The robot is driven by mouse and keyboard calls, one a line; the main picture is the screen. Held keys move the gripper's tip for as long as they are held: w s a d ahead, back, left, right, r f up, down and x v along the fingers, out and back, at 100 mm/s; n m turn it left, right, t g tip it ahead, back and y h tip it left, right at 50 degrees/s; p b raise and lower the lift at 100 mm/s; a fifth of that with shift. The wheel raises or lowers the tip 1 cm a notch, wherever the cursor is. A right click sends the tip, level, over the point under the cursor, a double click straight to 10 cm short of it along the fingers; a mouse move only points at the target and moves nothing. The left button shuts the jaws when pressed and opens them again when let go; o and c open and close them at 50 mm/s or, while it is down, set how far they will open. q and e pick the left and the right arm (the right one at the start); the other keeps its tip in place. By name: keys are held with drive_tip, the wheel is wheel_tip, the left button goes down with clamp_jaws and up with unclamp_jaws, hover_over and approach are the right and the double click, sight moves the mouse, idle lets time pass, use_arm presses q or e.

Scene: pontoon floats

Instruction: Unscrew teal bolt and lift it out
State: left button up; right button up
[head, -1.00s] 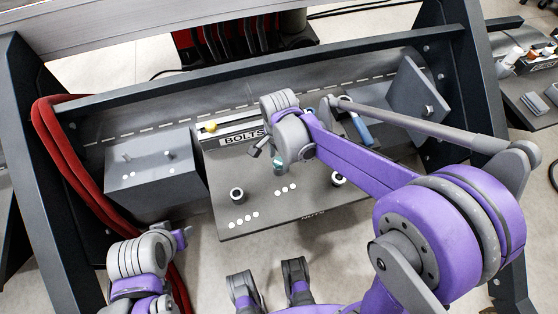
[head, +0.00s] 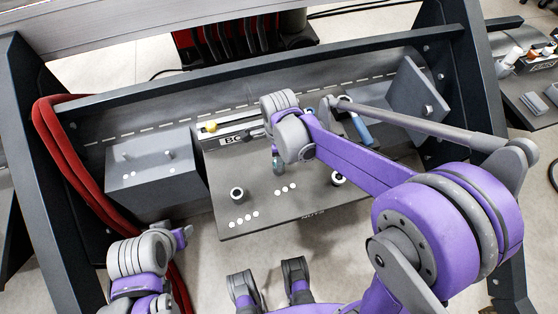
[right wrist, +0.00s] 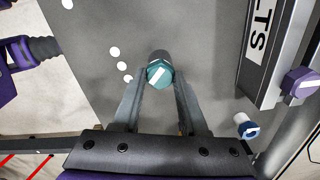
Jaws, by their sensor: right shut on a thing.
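In the head view my right gripper (head: 278,163) is over the middle of the plate (head: 300,207), and my wrist mostly hides the bolt. I cannot tell whether the bolt is still engaged below.
A tray labelled BOLTS (head: 225,141) runs along the plate's back edge, with a yellow bolt (head: 210,127) at its left end. Two dark collars (head: 237,195) (head: 338,178) stand on the plate. A grey box (head: 150,180) is left; red hoses (head: 75,160) line the frame.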

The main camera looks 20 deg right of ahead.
clamp_jaws()
drive_tip(key=n, duration=1)
drive_tip(key=shift+r+n, duration=0.1)
drive_tip(key=shift+n, duration=1)
drive_tip(key=shift+n, duration=0.9)
drive_tip(key=n, duration=0.4)
drive_tip(key=shift+n, duration=0.3)
drive_tip(key=n, duration=0.4)
drive_tip(key=shift+n, duration=0.8)
